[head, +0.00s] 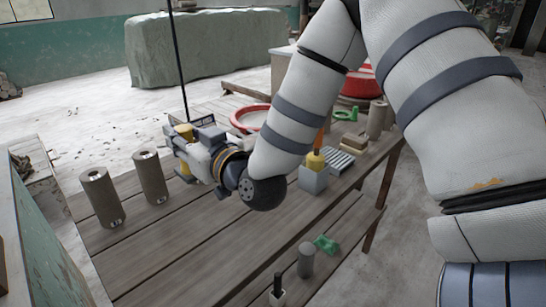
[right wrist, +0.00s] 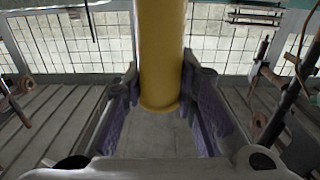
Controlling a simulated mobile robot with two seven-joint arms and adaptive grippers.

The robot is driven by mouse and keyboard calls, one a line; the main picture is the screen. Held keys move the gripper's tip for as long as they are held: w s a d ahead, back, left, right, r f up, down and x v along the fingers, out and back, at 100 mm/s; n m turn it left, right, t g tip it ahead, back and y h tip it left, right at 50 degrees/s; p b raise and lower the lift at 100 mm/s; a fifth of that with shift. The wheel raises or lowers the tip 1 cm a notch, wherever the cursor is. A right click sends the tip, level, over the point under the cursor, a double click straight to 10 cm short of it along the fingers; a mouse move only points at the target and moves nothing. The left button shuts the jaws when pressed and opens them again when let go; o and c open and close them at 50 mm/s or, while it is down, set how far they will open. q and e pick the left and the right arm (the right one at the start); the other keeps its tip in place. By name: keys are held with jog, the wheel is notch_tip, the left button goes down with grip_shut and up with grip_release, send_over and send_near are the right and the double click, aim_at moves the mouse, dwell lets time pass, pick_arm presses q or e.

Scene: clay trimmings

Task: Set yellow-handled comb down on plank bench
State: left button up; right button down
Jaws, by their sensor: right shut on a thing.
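My right gripper (head: 180,150) is shut on the yellow handle (head: 184,131) of the comb, above the far left part of the plank bench (head: 200,252). In the right wrist view the thick yellow handle (right wrist: 162,55) stands between the purple-padded fingers of the right gripper (right wrist: 160,98). The comb's teeth cannot be made out in either view. A thin dark rod rises above the gripper in the head view; I cannot tell whether it belongs to the comb. My left gripper is not in view.
Two brown-grey cylinders (head: 102,197) (head: 151,178) stand on the bench left of the gripper. The front planks are clear.

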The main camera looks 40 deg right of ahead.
jog(key=d, duration=0.3)
jog(key=shift+s+d+f, duration=0.2)
jog(key=shift+d+f, duration=0.1)
jog(key=shift+f, duration=0.05)
jog(key=a+f+b, duration=0.1)
jog(key=a+f, duration=0.3)
jog(key=s+a+f+b, duration=0.1)
jog(key=a+f, duration=0.3)
jog(key=a, duration=0.1)
jog(key=a+f+b, duration=0.1)
jog(key=a+f, duration=0.4)
jog(key=shift+s+a+f, duration=0.1)
jog(key=shift+s, duration=0.05)
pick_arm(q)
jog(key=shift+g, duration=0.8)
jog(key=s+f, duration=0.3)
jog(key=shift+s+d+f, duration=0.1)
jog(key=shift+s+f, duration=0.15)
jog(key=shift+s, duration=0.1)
pick_arm(e)
jog(key=c, duration=1.3)
grip_release()
jog(key=shift+f, duration=0.1)
